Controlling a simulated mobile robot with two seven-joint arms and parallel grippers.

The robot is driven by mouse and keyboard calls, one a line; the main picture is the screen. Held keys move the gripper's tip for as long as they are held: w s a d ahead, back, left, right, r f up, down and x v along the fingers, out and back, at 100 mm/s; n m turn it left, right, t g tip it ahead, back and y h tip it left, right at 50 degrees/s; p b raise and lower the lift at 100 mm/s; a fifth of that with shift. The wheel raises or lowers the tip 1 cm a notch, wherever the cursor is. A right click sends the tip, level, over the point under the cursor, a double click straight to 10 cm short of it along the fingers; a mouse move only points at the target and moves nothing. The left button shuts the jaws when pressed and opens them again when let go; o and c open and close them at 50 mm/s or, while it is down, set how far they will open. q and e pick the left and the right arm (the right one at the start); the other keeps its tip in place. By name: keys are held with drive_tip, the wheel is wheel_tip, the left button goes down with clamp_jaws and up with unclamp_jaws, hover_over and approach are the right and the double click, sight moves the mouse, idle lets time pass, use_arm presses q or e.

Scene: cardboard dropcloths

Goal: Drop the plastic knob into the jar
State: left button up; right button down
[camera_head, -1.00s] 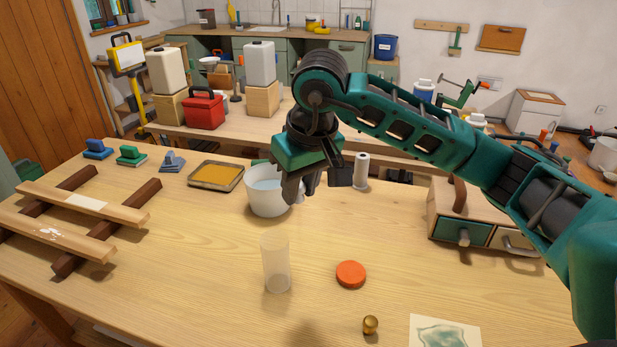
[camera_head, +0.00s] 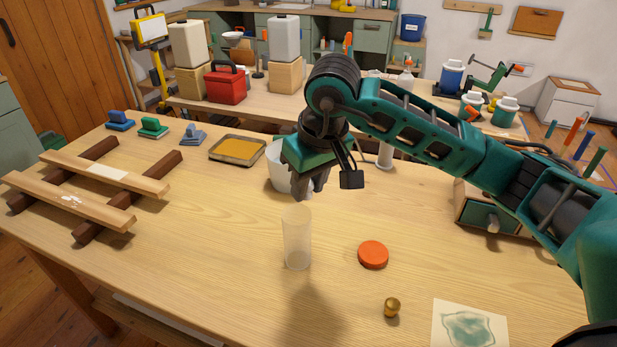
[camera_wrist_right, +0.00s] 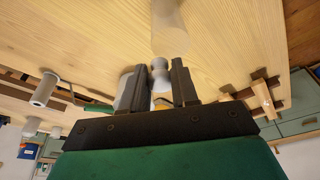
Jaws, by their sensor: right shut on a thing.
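The jar (camera_head: 297,242) is a frosted, translucent, open cylinder standing upright on the wooden table. My right gripper (camera_head: 304,190) points down just above and behind the jar's mouth in the head view. In the right wrist view, my right gripper (camera_wrist_right: 162,85) is shut on a small pale grey-white knob (camera_wrist_right: 160,68), partly hidden between its fingers. The jar (camera_wrist_right: 168,30) stands beyond the fingertips there. In the head view the fingers hide the held knob. An orange round lid (camera_head: 373,254) lies to the right of the jar. My left gripper is out of view.
A small brass knob (camera_head: 392,306) and a painted paper sheet (camera_head: 468,328) lie near the front. A white pot (camera_head: 277,168) is partly hidden behind my right gripper. A wooden drawer box (camera_head: 468,204) stands at right, a wooden rack (camera_head: 95,190) at left.

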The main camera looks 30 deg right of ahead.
drive_tip(key=c, duration=0.8)
unclamp_jaws()
drive_tip(key=shift+r, duration=0.1)
drive_tip(key=v, duration=1.3)
